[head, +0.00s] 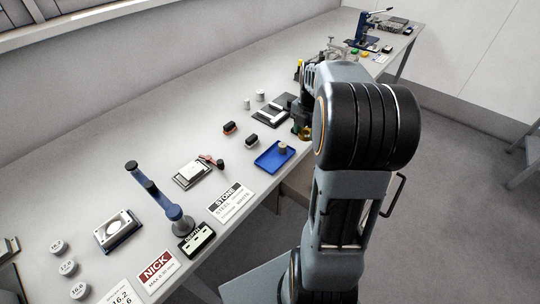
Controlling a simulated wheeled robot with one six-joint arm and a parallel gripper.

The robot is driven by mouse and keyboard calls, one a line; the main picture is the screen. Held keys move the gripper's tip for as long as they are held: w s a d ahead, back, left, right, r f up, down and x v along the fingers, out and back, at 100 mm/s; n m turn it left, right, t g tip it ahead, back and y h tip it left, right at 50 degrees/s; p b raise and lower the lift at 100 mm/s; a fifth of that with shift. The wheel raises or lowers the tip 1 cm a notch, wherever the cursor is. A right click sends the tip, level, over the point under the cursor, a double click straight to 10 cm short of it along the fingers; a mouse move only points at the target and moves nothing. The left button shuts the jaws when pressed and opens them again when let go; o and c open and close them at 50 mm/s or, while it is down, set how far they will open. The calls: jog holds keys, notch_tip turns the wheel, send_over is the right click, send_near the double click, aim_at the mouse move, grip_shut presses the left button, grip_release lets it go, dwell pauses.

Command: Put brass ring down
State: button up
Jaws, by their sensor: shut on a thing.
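My gripper (302,124) points down over the front part of the bench, right of the blue tray, and is partly hidden by my own arm. It is shut on the brass ring (304,134), which shows only as a small yellowish piece at the fingertips. I cannot tell whether the ring touches the bench. The blue tray (262,160) lies near the bench's front edge, with a small brownish-grey cylinder (283,147) in it.
The long grey bench (110,120) holds a dark pad (270,112), two dark blocks, a white plate (192,172), a blue-grey stand (160,196) and signs marked STONE (231,200) and NICK (157,271). A blue press (362,30) stands at the far end. The bench's rear strip is clear.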

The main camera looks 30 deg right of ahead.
aim_at(270, 162)
jog(key=w+a+f, duration=0.1)
jog(key=a+f, duration=0.1)
jog(key=a, duration=0.1)
jog(key=w+a+f, duration=0.1)
jog(key=a+f, duration=0.1)
jog(key=w+a+f, duration=0.2)
jog(key=a, duration=0.1)
jog(key=shift+a+f+p, duration=0.3)
jog(key=shift+f+p, duration=0.05)
jog(key=shift+p, duration=0.05)
jog(key=shift+w+a+f, duration=0.2)
jog(key=shift+a+f, duration=0.25)
jog(key=shift+f, duration=0.15)
jog(key=f, duration=0.3)
jog(key=shift+w+a, duration=0.15)
jog(key=shift+a, duration=0.15)
jog(key=shift+f, duration=0.4)
jog(key=shift+f, duration=0.15)
jog(key=o, duration=0.7)
